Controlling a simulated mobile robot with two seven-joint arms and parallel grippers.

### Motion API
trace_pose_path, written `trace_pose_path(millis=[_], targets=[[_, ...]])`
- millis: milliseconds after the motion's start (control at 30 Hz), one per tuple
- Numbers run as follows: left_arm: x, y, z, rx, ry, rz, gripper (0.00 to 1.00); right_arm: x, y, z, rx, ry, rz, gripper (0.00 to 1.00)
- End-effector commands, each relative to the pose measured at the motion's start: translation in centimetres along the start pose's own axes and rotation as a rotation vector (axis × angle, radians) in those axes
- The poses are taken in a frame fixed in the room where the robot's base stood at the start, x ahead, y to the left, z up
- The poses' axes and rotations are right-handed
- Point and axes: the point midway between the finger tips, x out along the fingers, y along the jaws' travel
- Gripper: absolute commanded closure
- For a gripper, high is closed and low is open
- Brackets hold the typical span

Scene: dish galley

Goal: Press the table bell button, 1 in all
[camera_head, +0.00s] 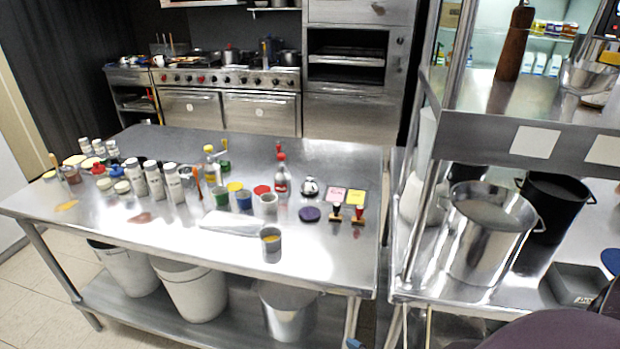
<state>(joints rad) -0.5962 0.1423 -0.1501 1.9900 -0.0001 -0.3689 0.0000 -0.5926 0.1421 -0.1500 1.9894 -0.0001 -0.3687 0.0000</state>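The table bell (310,187) is a small, shiny silver dome with a dark base. It stands upright on the right part of the steel table (345,262), and its top is uncovered. The button on it is too small to make out clearly. A dark purple round disc (310,213) lies just in front of it. Neither my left gripper nor my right gripper shows in the view.
A red-capped bottle (281,181) stands left of the bell. Pink and yellow pads (355,197) and two stamps (359,215) lie to its right. Jars and cups (245,200) crowd the table's left and middle. A steel shelf unit with a large pot (485,245) stands right.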

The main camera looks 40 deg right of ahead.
Motion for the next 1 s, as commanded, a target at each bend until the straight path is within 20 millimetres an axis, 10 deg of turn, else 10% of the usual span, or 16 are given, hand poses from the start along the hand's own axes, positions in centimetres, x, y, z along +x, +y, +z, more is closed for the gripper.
trace_pose_path(millis=[567,1000], targets=[[-0.34,-0.06,0.57,-0.001,-0.011,-0.002,0.57,-0.54,0.06,0.84,0.002,-0.017,0.003,0.99],[-0.18,-0.04,0.30,0.000,-0.006,-0.001,0.57,-0.03,0.00,-0.07,0.000,0.001,0.000,1.00]])
